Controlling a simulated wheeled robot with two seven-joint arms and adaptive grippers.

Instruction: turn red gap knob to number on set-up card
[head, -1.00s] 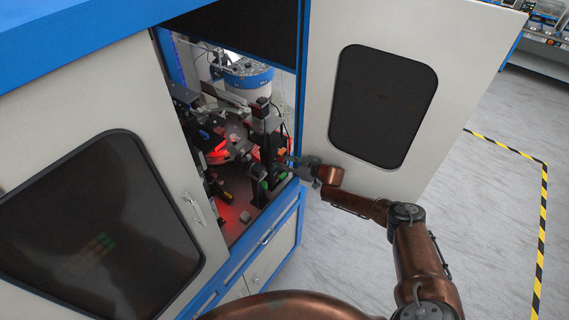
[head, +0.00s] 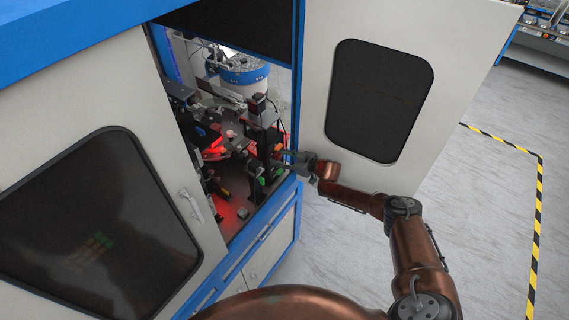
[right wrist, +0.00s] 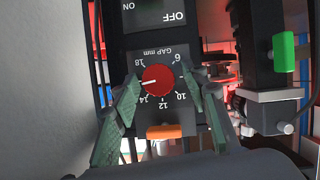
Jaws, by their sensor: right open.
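The red gap knob (right wrist: 157,79) sits on a dark dial plate marked "GAP mm", upside down in the right wrist view. Its white pointer line points left, between 18 and 14, where a finger covers the scale. The numbers 6, 10, 12, 14 and 18 are readable. My right gripper (right wrist: 160,88) is open, with one green-grey finger on each side of the knob; a small space shows between fingers and knob. In the head view my right gripper (head: 288,156) reaches into the machine's doorway. I cannot make out the set-up card. My left gripper is not in view.
An ON/OFF switch panel (right wrist: 160,14) lies above the dial, and an orange part (right wrist: 164,132) below it. A green-tipped bracket (right wrist: 283,52) stands to the right. The open cabinet door (head: 455,60) is beside my right arm; open floor (head: 470,220) lies right.

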